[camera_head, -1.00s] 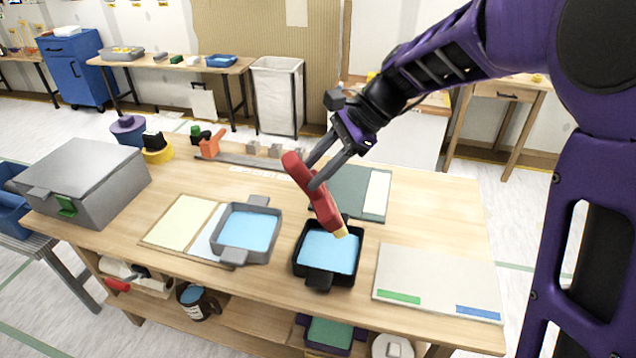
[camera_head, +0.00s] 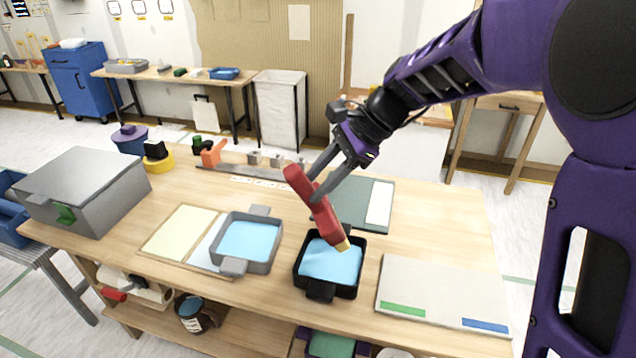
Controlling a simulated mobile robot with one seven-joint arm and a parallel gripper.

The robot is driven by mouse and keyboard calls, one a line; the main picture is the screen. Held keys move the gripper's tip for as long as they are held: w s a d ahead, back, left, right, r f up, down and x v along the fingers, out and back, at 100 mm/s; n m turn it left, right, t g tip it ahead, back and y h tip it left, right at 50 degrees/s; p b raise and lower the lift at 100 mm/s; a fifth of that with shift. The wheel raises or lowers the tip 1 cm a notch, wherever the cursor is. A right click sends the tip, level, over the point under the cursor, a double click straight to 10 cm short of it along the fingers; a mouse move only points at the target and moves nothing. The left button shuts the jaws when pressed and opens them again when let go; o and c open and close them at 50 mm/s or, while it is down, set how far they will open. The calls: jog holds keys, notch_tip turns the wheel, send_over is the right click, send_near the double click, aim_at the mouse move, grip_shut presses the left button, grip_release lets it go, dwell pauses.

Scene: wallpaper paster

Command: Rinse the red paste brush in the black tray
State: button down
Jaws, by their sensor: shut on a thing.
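The red paste brush (camera_head: 318,208) is held tilted in my gripper (camera_head: 318,189), its handle up to the left and its pale bristle tip down to the right. My gripper is shut on the brush's upper part. The tip is over the black tray (camera_head: 328,290), in front of its blue water (camera_head: 331,262) in this view. I cannot tell whether the tip touches the water. The black tray sits near the front middle of the wooden table.
A grey tray (camera_head: 234,266) with blue water stands to the left of the black one. A pale board (camera_head: 440,285) lies to the right, a green-grey mat (camera_head: 347,200) behind. A grey box (camera_head: 85,180) stands at the table's left end.

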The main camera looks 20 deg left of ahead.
aim_at(318, 224)
notch_tip(318, 224, down, 5)
jog(key=b, duration=0.4)
jog(key=shift+f, duration=0.15)
jog(key=shift+f+b, duration=0.6)
jog(key=shift+f, duration=0.45)
jog(key=shift+f, duration=0.15)
jog(key=shift+f, duration=1.25)
jog(key=shift+f, duration=0.1)
